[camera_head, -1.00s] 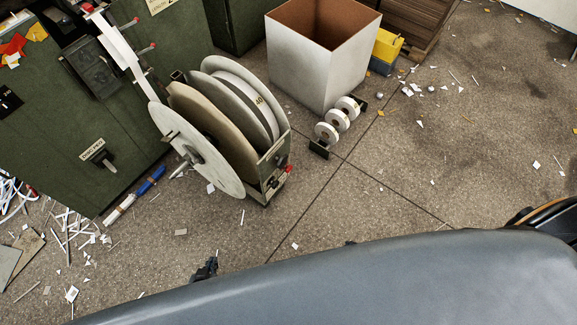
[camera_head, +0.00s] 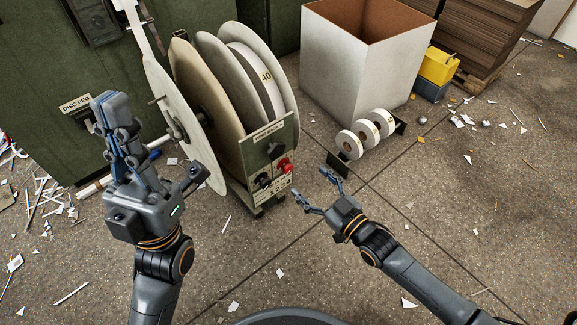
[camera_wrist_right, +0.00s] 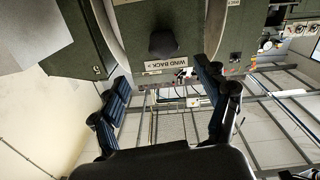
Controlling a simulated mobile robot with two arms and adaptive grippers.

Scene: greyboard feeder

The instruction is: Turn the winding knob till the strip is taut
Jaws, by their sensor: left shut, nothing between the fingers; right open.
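The winding knob (camera_head: 275,150) is small and black, below the "WIND BACK" label on the front panel of the reel stand (camera_head: 250,155). In the right wrist view a dark knob (camera_wrist_right: 163,43) shows beside that label, beyond the fingers. A pale strip-like band (camera_head: 138,27) runs from the green machine down towards the front disc; I cannot tell whether it is taut. My right gripper (camera_head: 308,182) is open and empty, apart from the panel, to its right. My left gripper (camera_head: 112,100) is shut and empty, raised in front of the green machine, left of the discs.
The large discs (camera_head: 190,105) stand between my grippers. Small white rolls (camera_head: 366,136) lie on a rack right of the stand. A white bin (camera_head: 345,65) and a yellow box (camera_head: 438,66) stand behind. Open floor with paper scraps lies at right.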

